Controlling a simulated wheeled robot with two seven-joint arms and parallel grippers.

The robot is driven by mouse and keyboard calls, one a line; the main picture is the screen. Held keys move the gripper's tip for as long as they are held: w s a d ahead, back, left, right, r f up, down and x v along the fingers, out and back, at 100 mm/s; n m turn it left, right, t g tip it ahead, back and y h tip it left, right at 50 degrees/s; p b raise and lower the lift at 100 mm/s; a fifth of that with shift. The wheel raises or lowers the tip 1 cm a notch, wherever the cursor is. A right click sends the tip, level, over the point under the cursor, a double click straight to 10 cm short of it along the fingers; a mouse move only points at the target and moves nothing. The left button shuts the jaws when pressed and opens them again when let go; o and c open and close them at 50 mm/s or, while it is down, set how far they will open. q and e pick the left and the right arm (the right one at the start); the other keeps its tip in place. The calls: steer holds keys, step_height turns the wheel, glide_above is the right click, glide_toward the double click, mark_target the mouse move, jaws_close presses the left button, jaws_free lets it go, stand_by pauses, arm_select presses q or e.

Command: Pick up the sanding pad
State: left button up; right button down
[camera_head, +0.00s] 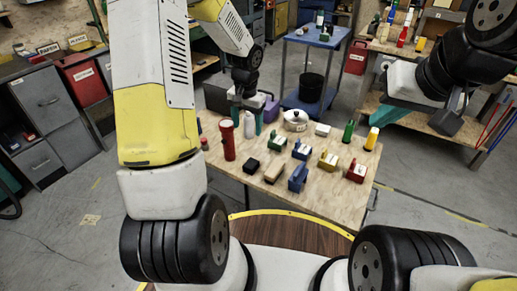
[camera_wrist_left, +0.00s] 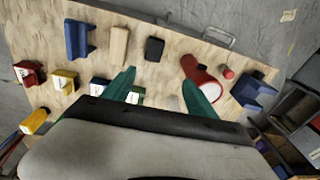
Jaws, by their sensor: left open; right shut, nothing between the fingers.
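Two small flat blocks lie near the front of the wooden table, and either may be the sanding pad. One is black (camera_head: 250,167) and the other is beige (camera_head: 275,172). In the left wrist view the black block (camera_wrist_left: 154,49) and the beige block (camera_wrist_left: 119,46) lie beyond the fingertips, both uncovered. My left gripper (camera_head: 248,116) is open above the table's back left part, apart from both blocks. Its green fingers (camera_wrist_left: 158,82) are spread, with nothing held. My right gripper (camera_head: 391,114) is shut and empty, raised at the right, away from both blocks.
A red flashlight (camera_head: 228,141) stands left of the black block; in the wrist view it is close to one finger. Green (camera_head: 276,141), blue (camera_head: 298,178), yellow (camera_head: 328,161) and red (camera_head: 356,171) items stand to the right. A white pot (camera_head: 295,121) is behind.

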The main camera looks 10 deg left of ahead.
arm_select(q)
steer(key=g, duration=0.1)
glide_above(251, 163)
steer(key=w, duration=0.1)
steer(key=shift+m, duration=0.3)
step_height(251, 163, down, 12)
steer(key=shift+w+r, duration=0.1)
steer(key=f, duration=0.3)
steer(key=s+f, duration=0.1)
steer(key=f, duration=0.2)
steer(key=shift+s+f, duration=0.15)
steer(key=shift+f, duration=0.55)
jaws_close()
steer(key=shift+r, duration=0.15)
steer(key=shift+r, duration=0.6)
step_height(251, 163, up, 2)
steer(key=shift+r, duration=0.2)
steer(key=s+d, duration=0.2)
steer(key=s, duration=0.5)
steer(key=s+d+r, duration=0.1)
steer(key=s+d, duration=0.1)
steer(key=s, duration=0.6)
steer(key=shift+s+d, duration=0.15)
steer(key=shift+d, duration=0.1)
